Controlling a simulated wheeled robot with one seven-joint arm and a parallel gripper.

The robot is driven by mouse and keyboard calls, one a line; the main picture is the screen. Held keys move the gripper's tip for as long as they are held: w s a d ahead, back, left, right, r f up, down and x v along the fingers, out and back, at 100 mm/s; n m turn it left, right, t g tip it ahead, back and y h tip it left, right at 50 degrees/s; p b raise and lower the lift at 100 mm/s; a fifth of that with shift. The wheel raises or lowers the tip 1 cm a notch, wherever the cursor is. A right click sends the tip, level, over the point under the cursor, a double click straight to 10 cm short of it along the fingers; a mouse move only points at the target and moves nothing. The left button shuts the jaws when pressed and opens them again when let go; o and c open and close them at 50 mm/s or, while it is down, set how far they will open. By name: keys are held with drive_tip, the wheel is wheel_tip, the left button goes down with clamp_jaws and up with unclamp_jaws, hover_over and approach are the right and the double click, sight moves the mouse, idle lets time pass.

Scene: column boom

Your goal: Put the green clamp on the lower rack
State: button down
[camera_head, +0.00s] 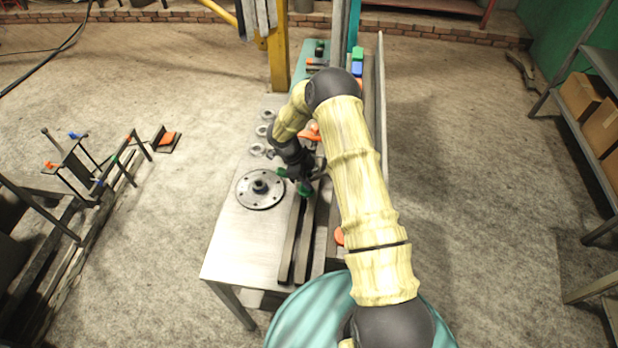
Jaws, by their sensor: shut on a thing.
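My gripper (306,178) is over the long metal table, shut on the green clamp (304,189). The clamp is small and partly hidden by the dark fingers. It is just above or at the dark rails on the table; I cannot tell if it touches them. I cannot tell for certain which bar is the lower rack.
A round flange plate (260,189) lies on the table (232,240), with several metal rings behind it. A yellow post (279,62) rises at the back. A teal drum top (310,318) is in front. Shelving with boxes (601,125) stands right. Open floor separates table and frame.

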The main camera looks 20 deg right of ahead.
drive_tip(key=shift+f+b, duration=0.6)
drive_tip(key=shift+f, duration=0.6)
drive_tip(key=c, duration=1.4)
unclamp_jaws()
drive_tip(key=shift+r, duration=0.15)
drive_tip(key=shift+r+p, duration=3.1)
drive_tip(key=shift+r, duration=0.55)
drive_tip(key=shift+o, duration=0.2)
